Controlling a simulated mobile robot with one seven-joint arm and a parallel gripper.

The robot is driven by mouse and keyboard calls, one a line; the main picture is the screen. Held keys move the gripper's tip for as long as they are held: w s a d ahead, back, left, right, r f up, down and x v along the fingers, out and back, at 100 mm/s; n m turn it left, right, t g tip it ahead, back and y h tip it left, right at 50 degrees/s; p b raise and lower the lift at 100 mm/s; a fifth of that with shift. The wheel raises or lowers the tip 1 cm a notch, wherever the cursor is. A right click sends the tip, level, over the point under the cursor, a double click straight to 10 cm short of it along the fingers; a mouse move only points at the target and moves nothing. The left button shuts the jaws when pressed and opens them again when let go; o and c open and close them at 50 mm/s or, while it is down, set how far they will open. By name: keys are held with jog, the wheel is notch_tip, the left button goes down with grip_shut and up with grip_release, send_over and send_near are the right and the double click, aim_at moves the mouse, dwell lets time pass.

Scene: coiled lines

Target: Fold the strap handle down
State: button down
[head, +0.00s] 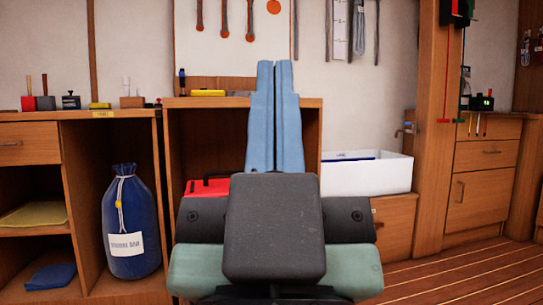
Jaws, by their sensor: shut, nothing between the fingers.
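A red case or box (199,188) sits low in the middle open cabinet, left of my gripper. A small dark strip (207,181), possibly its strap handle, shows on its top; I cannot tell whether it is up or folded. The right and lower parts of the red case are hidden behind my gripper's dark body. My gripper (275,68) has light blue fingers pointing up and away, side by side and shut with nothing between them. In the picture they stand to the right of the red case, overlapping the cabinet's back and top edge.
A wooden cabinet (311,103) surrounds the red case. A blue drawstring bag (130,245) stands in the left compartment. A white bin (367,175) sits on a drawer unit to the right. Tools hang on the back wall. Plank floor (460,275) is clear at lower right.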

notch_tip(320, 180, up, 28)
jog(key=p, duration=2.6)
jog(key=shift+r, duration=0.2)
jog(key=shift+w, duration=0.1)
